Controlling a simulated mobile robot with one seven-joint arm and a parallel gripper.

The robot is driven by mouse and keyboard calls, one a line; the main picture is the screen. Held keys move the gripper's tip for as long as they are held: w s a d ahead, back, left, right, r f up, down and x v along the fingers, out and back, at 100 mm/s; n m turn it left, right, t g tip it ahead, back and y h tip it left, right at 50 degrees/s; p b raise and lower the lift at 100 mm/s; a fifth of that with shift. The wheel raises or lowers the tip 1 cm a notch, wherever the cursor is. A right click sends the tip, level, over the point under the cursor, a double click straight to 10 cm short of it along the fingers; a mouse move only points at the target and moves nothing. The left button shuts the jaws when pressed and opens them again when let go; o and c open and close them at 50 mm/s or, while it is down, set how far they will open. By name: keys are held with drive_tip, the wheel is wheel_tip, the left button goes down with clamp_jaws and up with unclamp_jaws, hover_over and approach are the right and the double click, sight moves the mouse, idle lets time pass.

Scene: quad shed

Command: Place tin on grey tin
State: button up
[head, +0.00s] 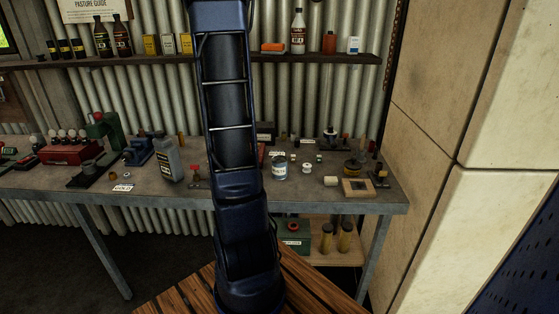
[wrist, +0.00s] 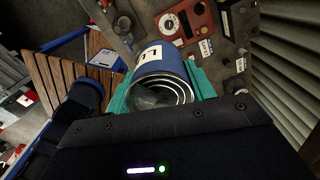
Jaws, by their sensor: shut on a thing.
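My gripper (wrist: 160,88) shows in the wrist view with teal fingers shut on a blue tin (wrist: 160,60) with a white label. The tin's ringed round end faces the camera, and a finger lies on either side of it. In the head view my arm rises past the top edge, so the gripper and held tin are out of that view. A small pale grey tin (head: 280,171) with a dark label stands upright on the bench right of my arm. I cannot tell for sure that it is the grey tin.
The grey workbench (head: 300,200) carries a grey bottle (head: 168,160), a wooden block (head: 357,188), a cream roll (head: 331,181) and several small parts. A shelf (head: 300,59) with bottles and boxes runs above it. A stone pillar (head: 450,130) closes the right side.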

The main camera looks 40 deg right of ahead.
drive_tip(key=s+d+m, duration=0.3)
drive_tip(key=s+d, duration=0.3)
drive_tip(key=s, duration=0.3)
drive_tip(key=m, duration=0.3)
hover_over(279, 159)
drive_tip(key=shift+f, duration=12.9)
drive_tip(key=shift+f, duration=0.15)
drive_tip(key=o, duration=1.2)
drive_tip(key=shift+c, duration=0.2)
drive_tip(key=shift+s, duration=0.1)
